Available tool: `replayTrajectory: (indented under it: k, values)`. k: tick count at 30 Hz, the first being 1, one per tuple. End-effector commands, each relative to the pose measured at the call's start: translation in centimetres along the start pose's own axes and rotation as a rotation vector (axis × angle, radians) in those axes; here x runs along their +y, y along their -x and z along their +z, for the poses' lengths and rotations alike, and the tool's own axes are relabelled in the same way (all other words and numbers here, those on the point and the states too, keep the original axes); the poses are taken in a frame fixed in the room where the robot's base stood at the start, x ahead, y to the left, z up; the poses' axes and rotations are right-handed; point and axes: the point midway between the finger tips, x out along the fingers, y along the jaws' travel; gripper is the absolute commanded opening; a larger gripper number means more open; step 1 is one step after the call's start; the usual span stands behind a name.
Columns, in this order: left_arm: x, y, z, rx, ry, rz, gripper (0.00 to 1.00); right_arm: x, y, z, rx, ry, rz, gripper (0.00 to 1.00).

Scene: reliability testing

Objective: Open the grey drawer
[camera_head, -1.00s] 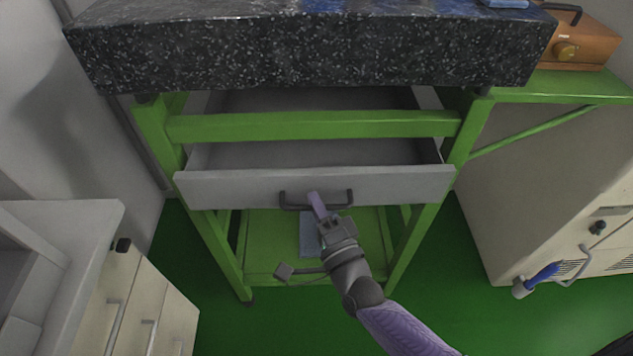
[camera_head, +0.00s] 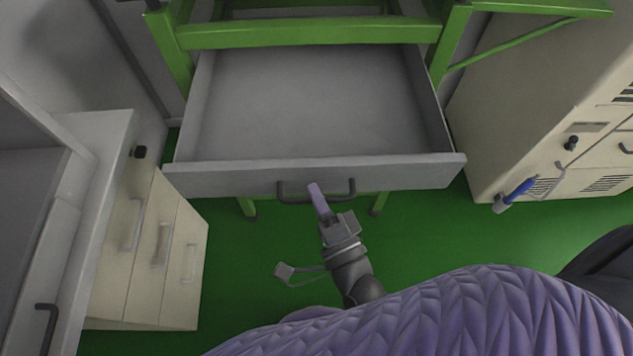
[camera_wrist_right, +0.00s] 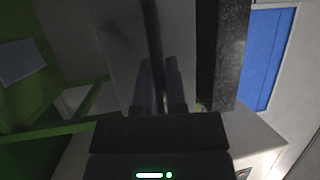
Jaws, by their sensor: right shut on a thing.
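The grey drawer (camera_head: 400,173) is pulled out of the green frame, and its empty inside shows in the head view. Its dark bar handle (camera_head: 342,197) is on the middle of the front panel. My right gripper (camera_head: 316,193) is shut on the handle, its purple fingers around the bar. In the right wrist view the fingers (camera_wrist_right: 158,85) close on the dark handle bar (camera_wrist_right: 152,40), in front of the grey drawer front. My left gripper is not in view.
The green frame (camera_head: 310,31) stands behind the drawer. A cream cabinet with drawers (camera_head: 150,255) is at the left, near the drawer's left corner. A cream machine with a blue-handled lever (camera_head: 521,190) is at the right. Green floor is free below the drawer.

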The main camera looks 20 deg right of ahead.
Motion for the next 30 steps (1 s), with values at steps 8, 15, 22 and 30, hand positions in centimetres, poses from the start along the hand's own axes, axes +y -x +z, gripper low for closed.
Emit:
replayTrajectory:
  k: [8, 15, 22, 30]
  values:
    - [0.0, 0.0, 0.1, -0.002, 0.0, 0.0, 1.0, 0.1, 0.1, 0.0, 0.0, 0.0, 0.002, 0.0]
    - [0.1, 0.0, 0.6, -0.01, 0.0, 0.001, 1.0, 0.0, 0.0, 0.0, 0.0, 0.0, 0.001, 0.51]
    - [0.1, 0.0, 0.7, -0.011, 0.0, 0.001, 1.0, 0.0, 0.1, 0.0, 0.0, 0.0, 0.001, 0.51]
    - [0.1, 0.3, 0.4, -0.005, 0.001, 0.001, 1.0, 0.1, 5.8, 0.0, -0.002, 0.001, 0.007, 0.51]
